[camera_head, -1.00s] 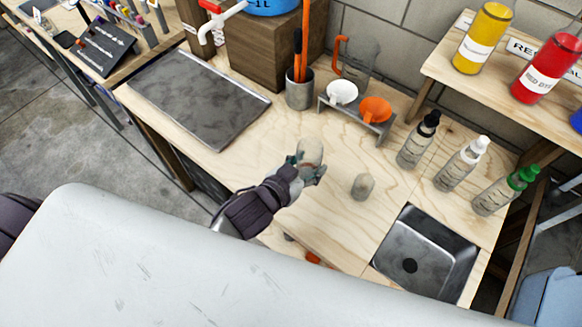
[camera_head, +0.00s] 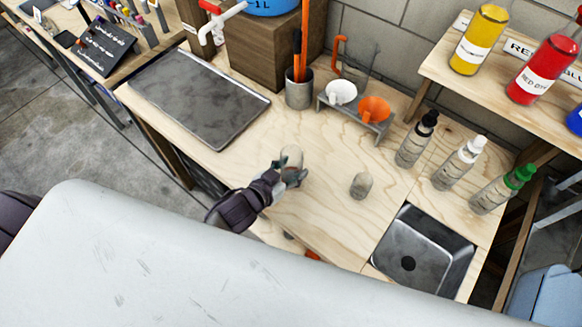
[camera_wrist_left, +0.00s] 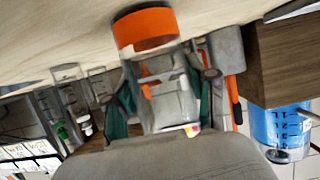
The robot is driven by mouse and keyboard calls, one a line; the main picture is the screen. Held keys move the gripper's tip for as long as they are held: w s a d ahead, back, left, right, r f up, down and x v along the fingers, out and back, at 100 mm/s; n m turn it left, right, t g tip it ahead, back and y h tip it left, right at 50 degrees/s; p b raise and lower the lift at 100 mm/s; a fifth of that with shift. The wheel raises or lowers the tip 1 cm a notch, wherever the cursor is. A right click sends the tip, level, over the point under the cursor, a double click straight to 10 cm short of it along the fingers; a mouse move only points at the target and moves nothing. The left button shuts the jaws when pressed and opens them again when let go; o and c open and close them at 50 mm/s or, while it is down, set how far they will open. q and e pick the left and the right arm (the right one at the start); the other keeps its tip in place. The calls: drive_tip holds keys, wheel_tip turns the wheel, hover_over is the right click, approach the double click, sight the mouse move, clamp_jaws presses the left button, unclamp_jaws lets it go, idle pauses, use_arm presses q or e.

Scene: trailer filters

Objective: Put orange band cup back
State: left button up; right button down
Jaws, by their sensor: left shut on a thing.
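My left gripper (camera_head: 288,174) is shut on a clear cup (camera_head: 292,157) and holds it over the wooden counter. In the left wrist view, the cup's wide orange band (camera_wrist_left: 147,29) is plain, beyond the green fingers of the gripper (camera_wrist_left: 165,92). The band cannot be made out in the head view. A second small clear cup (camera_head: 361,186) stands on the counter to the right, apart from the gripper; I cannot tell whether it has a band. My right gripper is not in view.
A dark tray (camera_head: 198,97) lies at the left, and a sink (camera_head: 425,250) is at the front right. Behind stand a holder with orange tools (camera_head: 299,95) and a rack (camera_head: 351,117) with white and orange funnels. Several bottles (camera_head: 460,160) stand at the right. The middle counter is mostly clear.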

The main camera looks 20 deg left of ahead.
use_arm(q)
drive_tip(key=o, duration=1.3)
drive_tip(key=shift+f, duration=0.1)
drive_tip(key=shift+o, duration=0.2)
drive_tip(key=shift+r, duration=0.2)
drive_tip(key=b+v, duration=0.1)
drive_tip(key=v, duration=1.1)
drive_tip(key=shift+w, duration=0.1)
